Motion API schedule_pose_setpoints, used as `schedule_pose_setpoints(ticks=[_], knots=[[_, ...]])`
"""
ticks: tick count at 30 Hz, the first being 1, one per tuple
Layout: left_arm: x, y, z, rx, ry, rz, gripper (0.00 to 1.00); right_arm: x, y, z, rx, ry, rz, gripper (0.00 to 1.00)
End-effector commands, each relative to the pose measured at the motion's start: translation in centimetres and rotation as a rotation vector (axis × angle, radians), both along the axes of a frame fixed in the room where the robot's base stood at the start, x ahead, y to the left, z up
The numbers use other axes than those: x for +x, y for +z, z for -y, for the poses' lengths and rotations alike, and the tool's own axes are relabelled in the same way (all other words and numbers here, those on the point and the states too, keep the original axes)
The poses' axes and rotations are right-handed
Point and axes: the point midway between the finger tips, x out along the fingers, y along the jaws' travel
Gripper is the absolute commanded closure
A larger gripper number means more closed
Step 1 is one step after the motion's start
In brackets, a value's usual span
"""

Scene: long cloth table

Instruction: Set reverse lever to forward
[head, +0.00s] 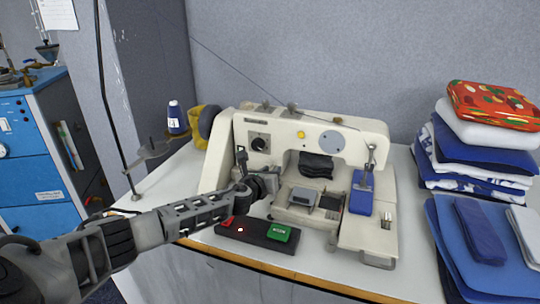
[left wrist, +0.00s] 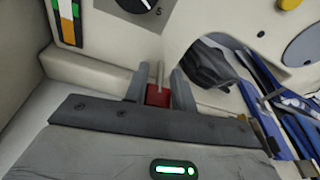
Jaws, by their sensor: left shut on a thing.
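The sewing machine (head: 345,135) is cream-coloured and stands on the white table. In the left wrist view, the reverse lever (left wrist: 157,97) is a small red piece with a thin pale pin, low on the machine's pillar below the numbered dial (left wrist: 140,4). My left gripper (left wrist: 158,82) is shut on the red lever, one dark finger on each side. In the head view my left gripper (head: 258,184) is at the base of the pillar and its own body hides the lever. The lever's exact setting cannot be told. My right gripper is not in view.
A dark pedal box (head: 258,235) with red and green buttons is at the table's front edge, below my arm. A blue thread spool (head: 176,118) stands at left. Folded cloths (head: 475,150) are stacked at right. The machine's arm and needle area lie right of my gripper.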

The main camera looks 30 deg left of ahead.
Motion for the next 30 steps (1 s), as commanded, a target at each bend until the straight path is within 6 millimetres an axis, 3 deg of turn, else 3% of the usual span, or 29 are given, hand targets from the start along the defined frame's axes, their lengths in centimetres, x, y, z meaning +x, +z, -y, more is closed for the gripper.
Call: schedule_pose_setpoints(ticks=[1, 5, 18, 30], knots=[[0.07, 1.48, -0.01, -0.006, 0.000, -0.030, 0.97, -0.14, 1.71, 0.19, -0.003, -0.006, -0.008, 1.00], [0.17, 1.50, -0.06, -0.024, 0.000, -0.106, 0.97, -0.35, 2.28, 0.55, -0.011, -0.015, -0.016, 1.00], [0.37, 1.49, -0.17, -0.073, 0.000, -0.322, 0.97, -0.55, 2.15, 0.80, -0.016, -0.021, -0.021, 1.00], [0.38, 1.51, -0.11, -0.095, 0.001, -0.392, 0.97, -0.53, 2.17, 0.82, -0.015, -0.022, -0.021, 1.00]])
